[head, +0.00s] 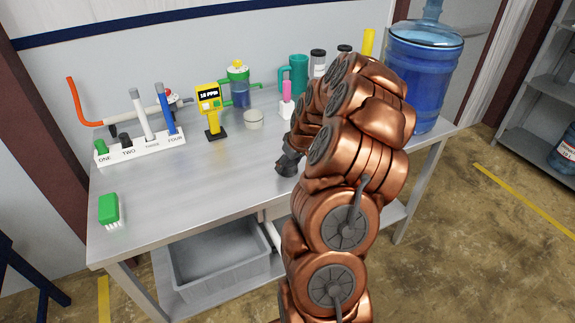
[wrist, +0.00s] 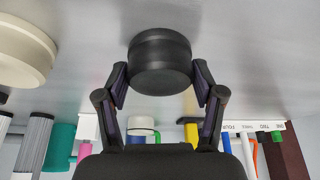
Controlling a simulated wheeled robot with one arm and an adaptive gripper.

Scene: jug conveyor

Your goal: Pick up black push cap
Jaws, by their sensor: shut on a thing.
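The black push cap (wrist: 160,62) is a short, round, dark cylinder. In the wrist view it sits between the two fingers of my gripper (wrist: 161,82), which press on it from both sides. The grey tabletop (wrist: 90,75) lies behind it; I cannot tell how far the cap is above it.
A cream round lid-like thing (wrist: 22,52) lies near the cap. A blue water jug (head: 424,85) is at the right.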

